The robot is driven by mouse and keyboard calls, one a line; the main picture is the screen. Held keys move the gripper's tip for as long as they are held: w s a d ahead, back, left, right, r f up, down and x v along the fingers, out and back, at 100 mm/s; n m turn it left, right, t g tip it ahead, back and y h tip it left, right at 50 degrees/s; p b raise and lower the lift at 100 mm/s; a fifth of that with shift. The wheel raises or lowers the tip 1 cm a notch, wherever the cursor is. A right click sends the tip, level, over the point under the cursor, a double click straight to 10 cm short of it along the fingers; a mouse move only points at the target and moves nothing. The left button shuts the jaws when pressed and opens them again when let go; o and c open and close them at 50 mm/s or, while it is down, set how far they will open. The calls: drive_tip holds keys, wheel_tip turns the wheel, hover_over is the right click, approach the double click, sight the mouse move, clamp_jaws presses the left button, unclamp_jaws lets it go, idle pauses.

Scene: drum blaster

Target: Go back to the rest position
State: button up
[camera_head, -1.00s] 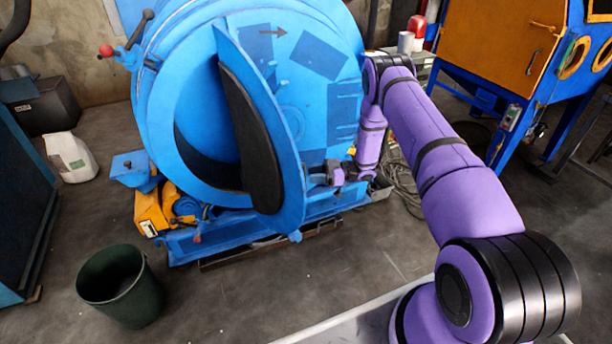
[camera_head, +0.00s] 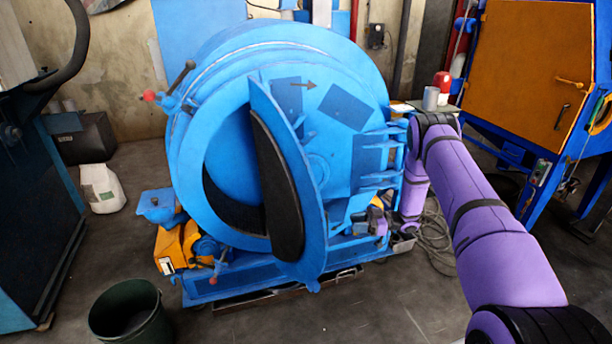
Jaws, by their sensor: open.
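The blue drum blaster (camera_head: 345,165) stands in the middle, with a dark opening on its front. Its round door (camera_head: 285,185), lined in black, stands swung out from the opening, nearly edge-on to me. My purple arm (camera_head: 468,200) reaches from the lower right to the drum's right side and bends down there. My gripper (camera_head: 376,218) is small in view at the drum's lower right, right of the door. It is open, with nothing visible in it. I cannot tell whether it touches the drum.
A dark green bin (camera_head: 130,314) stands at lower left, with a white jug (camera_head: 102,188) behind it. An orange and blue cabinet (camera_head: 530,75) stands at right. A red-handled lever (camera_head: 160,95) sticks out left of the drum. Bare floor lies in front.

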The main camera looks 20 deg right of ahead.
drive_tip(key=w+r+m+t+h, duration=0.1)
drive_tip(key=w+r+t+h, duration=0.4)
drive_tip(key=r, duration=0.6)
drive_tip(key=w+r+m+t+h, duration=0.1)
drive_tip(key=w+r+m+h, duration=0.15)
drive_tip(key=w+r, duration=0.6)
drive_tip(key=s+r+m+t+h, duration=0.15)
drive_tip(key=s+r+h, duration=0.25)
drive_tip(key=r, duration=0.8)
drive_tip(key=s+r+m+t+h, duration=0.1)
drive_tip(key=s+r+m+h, duration=0.25)
drive_tip(key=r, duration=0.75)
drive_tip(key=s+a+r+m+g+h, duration=0.15)
drive_tip(key=s+r, duration=0.35)
drive_tip(key=s, duration=0.5)
drive_tip(key=s+a+r+m+g+h, duration=0.1)
drive_tip(key=s+r+m+h, duration=0.3)
drive_tip(key=s, duration=0.5)
drive_tip(key=s+a+f+g+y, duration=0.1)
drive_tip(key=s+a, duration=0.3)
drive_tip(key=s, duration=0.9)
drive_tip(key=s+a+f+m+g+y, duration=0.1)
drive_tip(key=s+a+g+y, duration=0.1)
drive_tip(key=s, duration=1.2)
drive_tip(key=shift+s+a+g, duration=0.25)
drive_tip(key=shift+a+g, duration=0.65)
drive_tip(key=shift+g, duration=0.3)
